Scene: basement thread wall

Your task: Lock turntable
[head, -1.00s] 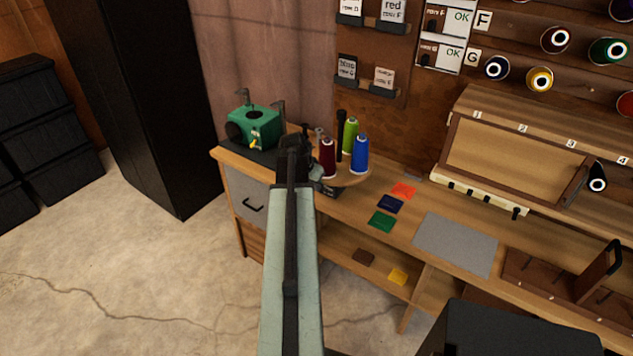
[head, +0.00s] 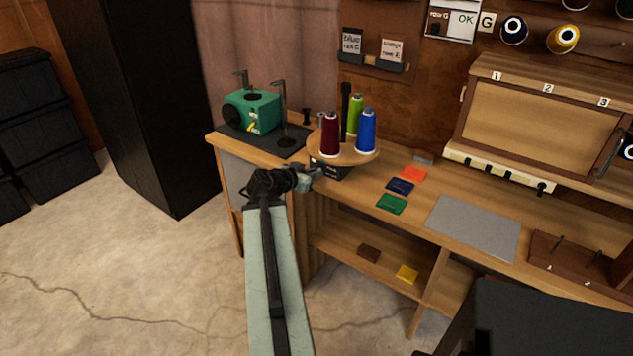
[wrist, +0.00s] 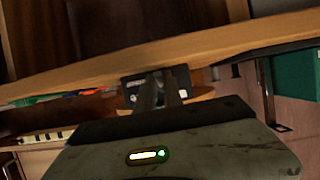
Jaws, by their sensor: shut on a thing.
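The turntable (head: 349,154) is a round wooden disc on a black base (head: 332,172), at the left part of the workbench. A maroon spool (head: 330,135), a lime green spool (head: 355,115) and a blue spool (head: 366,131) stand upright on it around a black post (head: 345,104). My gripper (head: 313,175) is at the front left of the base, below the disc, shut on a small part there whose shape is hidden. In the wrist view, the gripper's fingers (wrist: 160,95) reach to the black base (wrist: 142,84).
A green device (head: 250,111) stands on a dark mat left of the turntable. Orange, navy and green cards (head: 391,204) and a grey mat (head: 473,227) lie on the bench to the right. The bench's front edge runs close under my gripper.

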